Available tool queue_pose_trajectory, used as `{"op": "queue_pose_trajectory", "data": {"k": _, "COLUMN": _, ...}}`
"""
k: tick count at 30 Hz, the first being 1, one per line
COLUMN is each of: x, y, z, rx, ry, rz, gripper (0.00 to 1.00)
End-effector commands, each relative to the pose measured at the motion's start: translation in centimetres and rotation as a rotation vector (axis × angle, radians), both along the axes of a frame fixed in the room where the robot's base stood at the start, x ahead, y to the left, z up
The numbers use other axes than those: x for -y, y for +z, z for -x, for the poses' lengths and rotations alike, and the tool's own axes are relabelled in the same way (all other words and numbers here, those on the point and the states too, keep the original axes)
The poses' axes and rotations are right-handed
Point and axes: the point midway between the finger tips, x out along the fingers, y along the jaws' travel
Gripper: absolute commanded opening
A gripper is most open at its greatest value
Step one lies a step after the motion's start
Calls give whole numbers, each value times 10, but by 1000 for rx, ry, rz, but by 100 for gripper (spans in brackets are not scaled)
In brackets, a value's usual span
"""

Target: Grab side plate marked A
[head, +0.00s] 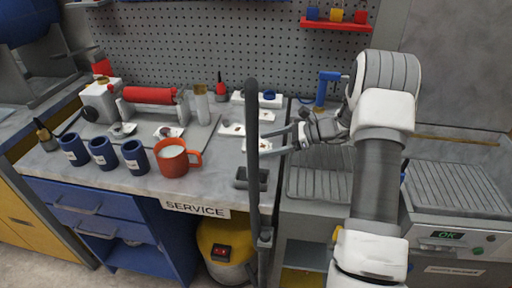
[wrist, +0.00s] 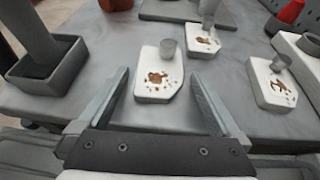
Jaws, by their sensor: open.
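Three white side plates with brown patches and grey knobs lie on the grey bench. In the wrist view one plate (wrist: 146,90) lies ahead between my fingers, a second (wrist: 203,47) farther off, and a third (wrist: 270,96) to the right. I cannot read a letter A on any of them. My gripper (wrist: 158,77) is open and empty, its fingers pointing at the nearest plate; whether they are above or level with it is unclear. In the head view my gripper (head: 265,144) reaches left over the bench's right end, partly covering the nearest plate (head: 256,147).
A dark upright post (head: 252,100) stands close to my fingertips, above a dark tray (head: 242,184) at the front edge. An orange mug (head: 172,161) and several blue cups (head: 103,153) stand left. A ribbed grey surface (head: 318,183) lies right.

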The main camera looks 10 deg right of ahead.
Motion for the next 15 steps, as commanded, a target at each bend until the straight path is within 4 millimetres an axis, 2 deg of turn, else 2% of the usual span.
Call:
{"op": "queue_pose_trajectory", "data": {"k": 6, "x": -1, "y": 0, "z": -1, "rx": 0, "ry": -1, "rz": 0, "gripper": 100}}
{"op": "queue_pose_trajectory", "data": {"k": 15, "x": -1, "y": 0, "z": -1, "rx": 1, "ry": -1, "rz": 0, "gripper": 46}}
